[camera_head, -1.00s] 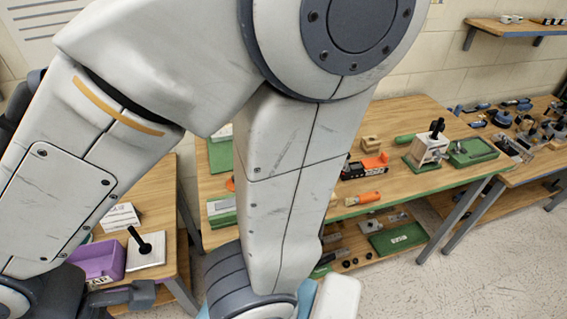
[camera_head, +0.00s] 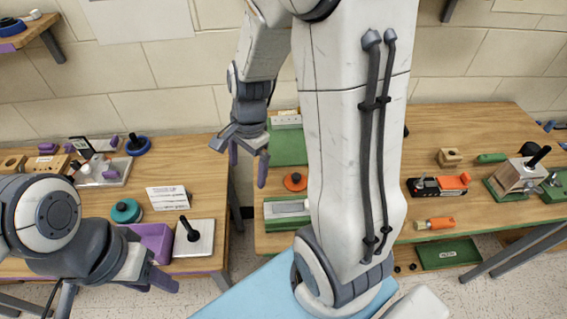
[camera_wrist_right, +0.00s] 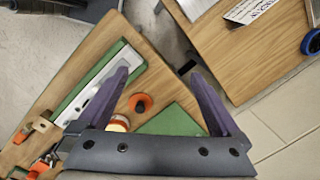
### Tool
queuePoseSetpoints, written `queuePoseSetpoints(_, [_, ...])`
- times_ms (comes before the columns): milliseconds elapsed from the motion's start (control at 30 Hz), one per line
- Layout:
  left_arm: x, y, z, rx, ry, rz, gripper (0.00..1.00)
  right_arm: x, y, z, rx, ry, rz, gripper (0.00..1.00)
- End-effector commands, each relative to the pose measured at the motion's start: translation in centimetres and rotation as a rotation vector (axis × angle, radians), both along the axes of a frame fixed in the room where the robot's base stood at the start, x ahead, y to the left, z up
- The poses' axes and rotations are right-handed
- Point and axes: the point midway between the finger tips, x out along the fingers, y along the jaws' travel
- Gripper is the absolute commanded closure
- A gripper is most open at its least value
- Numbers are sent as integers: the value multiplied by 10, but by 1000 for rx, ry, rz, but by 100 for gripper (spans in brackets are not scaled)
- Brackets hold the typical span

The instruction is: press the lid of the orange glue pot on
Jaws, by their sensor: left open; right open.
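An orange round piece with a dark centre (camera_head: 295,181) lies on the right bench, beside my large arm. It also shows in the right wrist view (camera_wrist_right: 140,102), between the fingers. Next to it there is a cream round top with an orange edge (camera_wrist_right: 118,123), partly hidden by my gripper. I cannot tell surely which is the pot and which the lid. My right gripper (camera_head: 248,165) is open and empty, above and left of the orange piece, with purple fingers pointing down. My left gripper (camera_head: 160,272) is open over the near edge of the left bench.
The left bench holds a purple bin (camera_head: 152,240), a teal round pot (camera_head: 126,211), a white plate with a black post (camera_head: 190,240) and a card (camera_head: 168,198). A green-edged tray (camera_head: 287,211) lies near the orange piece. A gap separates the benches. My arm hides part of the right bench.

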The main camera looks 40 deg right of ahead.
Motion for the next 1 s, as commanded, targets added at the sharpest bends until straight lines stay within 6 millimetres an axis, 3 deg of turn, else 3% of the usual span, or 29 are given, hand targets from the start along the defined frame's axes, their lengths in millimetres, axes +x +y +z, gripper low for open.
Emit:
queuePoseSetpoints(33, [0,0,3,0,0,0,55,5,-34,-10,11,22,-230,0])
queuePoseSetpoints(100, [0,0,4,0,0,0,55,8,-71,-23,24,38,-502,0])
queuePoseSetpoints(200, [0,0,5,0,0,0,55,5,-114,-37,41,53,-814,0])
queuePoseSetpoints(333, [0,0,6,0,0,0,55,-2,-148,-50,55,65,-1063,0])
queuePoseSetpoints(467, [0,0,6,0,0,0,55,-5,-159,-62,62,72,-1156,0])
queuePoseSetpoints(700, [0,0,2,0,0,0,55,-1,-156,-99,61,72,-1159,0])
queuePoseSetpoints(1000, [0,0,1,0,0,0,55,4,-154,-127,60,73,-1156,0])
